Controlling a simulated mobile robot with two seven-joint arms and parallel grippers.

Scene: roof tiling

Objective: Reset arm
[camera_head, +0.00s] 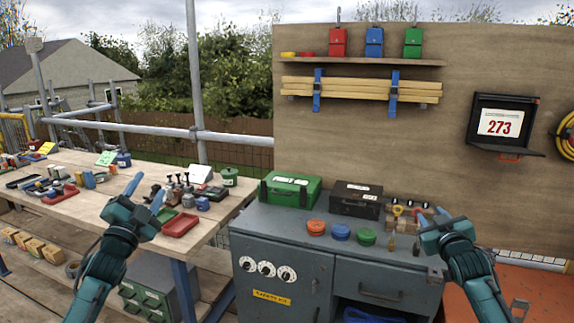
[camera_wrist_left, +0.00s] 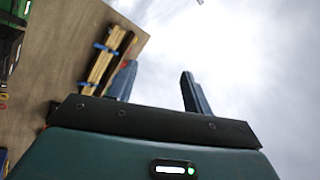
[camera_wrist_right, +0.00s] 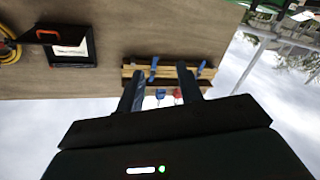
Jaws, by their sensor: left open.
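My left gripper (camera_head: 147,192) is raised in front of the long wooden table at the left. Its two fingers stand apart with nothing between them, as the left wrist view (camera_wrist_left: 157,82) also shows. My right gripper (camera_head: 432,216) is in front of the right end of the grey cabinet, overlapping small tools in the picture. In the right wrist view (camera_wrist_right: 161,88) its fingers are apart and hold nothing. Both forearms come up from the bottom edge of the head view. Neither gripper visibly touches anything.
The grey cabinet (camera_head: 300,226) carries a green case (camera_head: 291,188), a black case (camera_head: 356,200) and three round tubs. The table holds a red tray (camera_head: 180,225) and several small items. A wooden panel (camera_head: 400,130) with a shelf and a black box (camera_head: 503,122) stands behind.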

